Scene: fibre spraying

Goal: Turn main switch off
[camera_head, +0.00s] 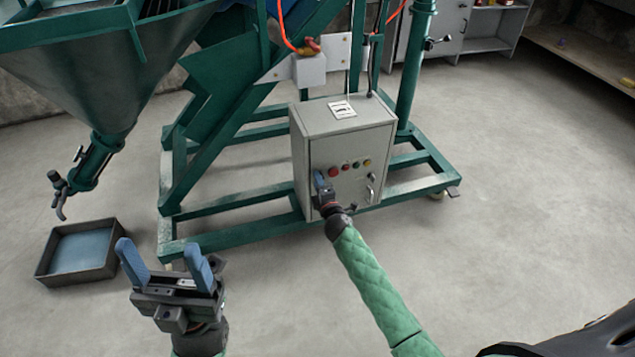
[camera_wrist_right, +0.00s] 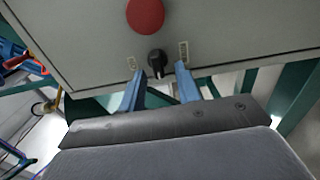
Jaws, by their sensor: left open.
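A grey control box (camera_head: 345,135) stands on the green machine frame, with a red button (camera_head: 333,171) and several small buttons on its front. In the right wrist view, a black rotary switch (camera_wrist_right: 157,62) sits below a big red button (camera_wrist_right: 145,15), between two small labels. My right gripper (camera_head: 322,183) is at the lower left of the box front. Its blue fingers (camera_wrist_right: 160,70) are apart, one on each side of the switch, and I cannot tell whether they touch it. The head view hides the switch behind this gripper. My left gripper (camera_head: 159,247) is open and empty, well left of the box.
A green hopper (camera_head: 100,80) with a spout hangs at the left above a dark tray (camera_head: 112,262) on the floor. Green frame beams (camera_head: 240,236) run around the box base. A grey cabinet (camera_head: 485,30) stands at the back. The floor at the right is clear.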

